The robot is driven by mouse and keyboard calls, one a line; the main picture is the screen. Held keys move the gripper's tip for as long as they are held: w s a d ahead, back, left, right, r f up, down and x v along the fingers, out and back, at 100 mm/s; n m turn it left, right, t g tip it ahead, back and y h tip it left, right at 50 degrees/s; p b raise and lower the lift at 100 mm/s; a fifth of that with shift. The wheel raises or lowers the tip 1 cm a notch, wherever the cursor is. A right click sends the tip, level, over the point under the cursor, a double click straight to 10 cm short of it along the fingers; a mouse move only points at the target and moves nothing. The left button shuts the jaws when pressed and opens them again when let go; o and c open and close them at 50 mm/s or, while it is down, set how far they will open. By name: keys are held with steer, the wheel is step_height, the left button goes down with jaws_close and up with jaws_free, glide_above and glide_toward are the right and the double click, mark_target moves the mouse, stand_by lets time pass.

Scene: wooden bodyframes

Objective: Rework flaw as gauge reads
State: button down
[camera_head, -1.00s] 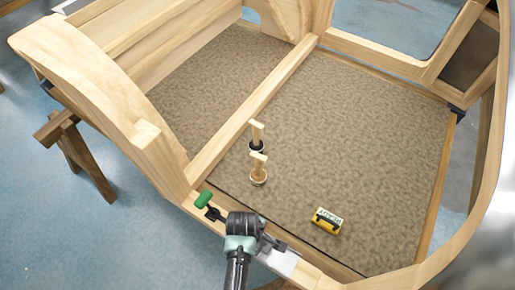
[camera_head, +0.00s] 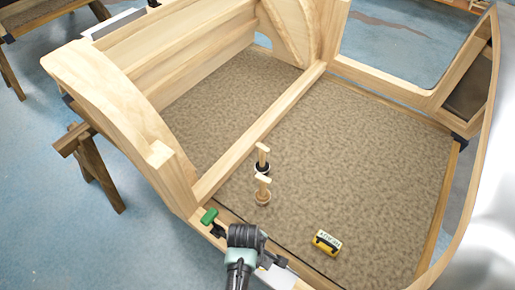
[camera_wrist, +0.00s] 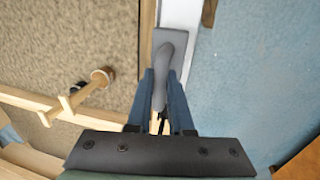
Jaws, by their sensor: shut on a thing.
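My gripper (camera_wrist: 161,92) is shut on the handle of a grey tool (camera_wrist: 170,38) with a flat block-like end. The tool is over the pale strip (camera_wrist: 192,22) on the frame's edge; I cannot tell if they touch. In the head view, the pale strip (camera_head: 276,277) lies beside my gripper (camera_head: 270,250), whose fingertips are hard to see. A small yellow gauge (camera_head: 325,243) lies on the carpeted floor, its lettering too small to read surely. No flaw shows clearly.
A green-handled item (camera_head: 208,216) sits on the sill left of my gripper. A wooden crossbar (camera_head: 262,130) divides the carpet (camera_head: 350,150). Tall curved frame sides (camera_head: 115,110) rise around it. Blue floor (camera_head: 60,215) is open at left.

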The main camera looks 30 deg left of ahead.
steer(key=s+d+r+p, duration=0.2)
steer(key=s+d+p, duration=0.1)
steer(key=s+p, duration=0.4)
steer(key=shift+s, duration=0.7)
